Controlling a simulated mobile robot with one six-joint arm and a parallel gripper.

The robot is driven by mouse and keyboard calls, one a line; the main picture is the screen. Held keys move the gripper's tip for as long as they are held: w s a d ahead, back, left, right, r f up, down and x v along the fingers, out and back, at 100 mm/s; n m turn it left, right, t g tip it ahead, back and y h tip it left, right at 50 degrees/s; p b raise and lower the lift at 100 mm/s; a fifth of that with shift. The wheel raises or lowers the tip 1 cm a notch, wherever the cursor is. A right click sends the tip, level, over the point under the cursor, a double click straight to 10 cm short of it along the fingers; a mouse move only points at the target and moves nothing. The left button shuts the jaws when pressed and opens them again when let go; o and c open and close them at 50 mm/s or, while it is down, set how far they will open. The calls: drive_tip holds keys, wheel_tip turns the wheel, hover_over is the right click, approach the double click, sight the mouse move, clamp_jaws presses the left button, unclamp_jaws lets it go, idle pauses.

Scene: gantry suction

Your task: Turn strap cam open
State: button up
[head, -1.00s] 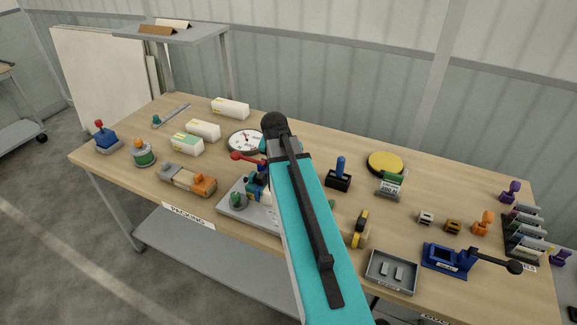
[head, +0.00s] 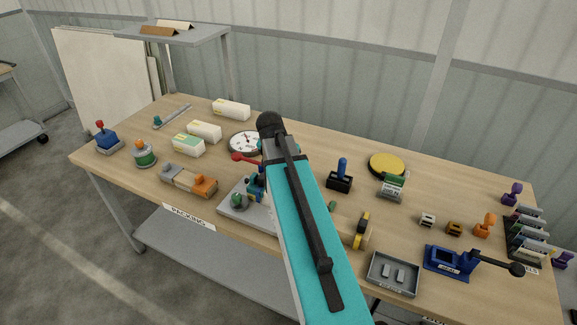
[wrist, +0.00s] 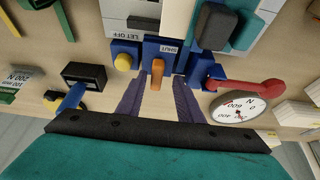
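In the wrist view an orange lever (wrist: 157,72) stands on a blue block (wrist: 160,50) with a label that seems to read SHUT. I take this for the strap cam, though I cannot be sure. My gripper (wrist: 158,84) is open, its two purple fingers apart with the orange lever between them in the picture. I cannot tell whether they touch it. A red lever (wrist: 250,86) juts from the fixture's right side. In the head view the red lever (head: 247,158) shows, while my arm hides my fingers and much of the grey fixture plate (head: 250,212).
A yellow knob (wrist: 123,62) on a blue block sits left of the orange lever. A dial (wrist: 238,107) lies near the red lever, and a blue-handled switch (wrist: 75,95) is at left. Several parts crowd the table (head: 290,160).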

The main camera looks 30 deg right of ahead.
drive_tip(key=shift+s+d, duration=0.1)
drive_tip(key=shift+s, duration=0.05)
drive_tip(key=shift+s+r, duration=0.1)
drive_tip(key=shift+r, duration=0.15)
drive_tip(key=b+v, duration=0.2)
drive_tip(key=v, duration=1.1)
drive_tip(key=shift+b, duration=0.35)
drive_tip(key=shift+r, duration=0.3)
idle(0.3)
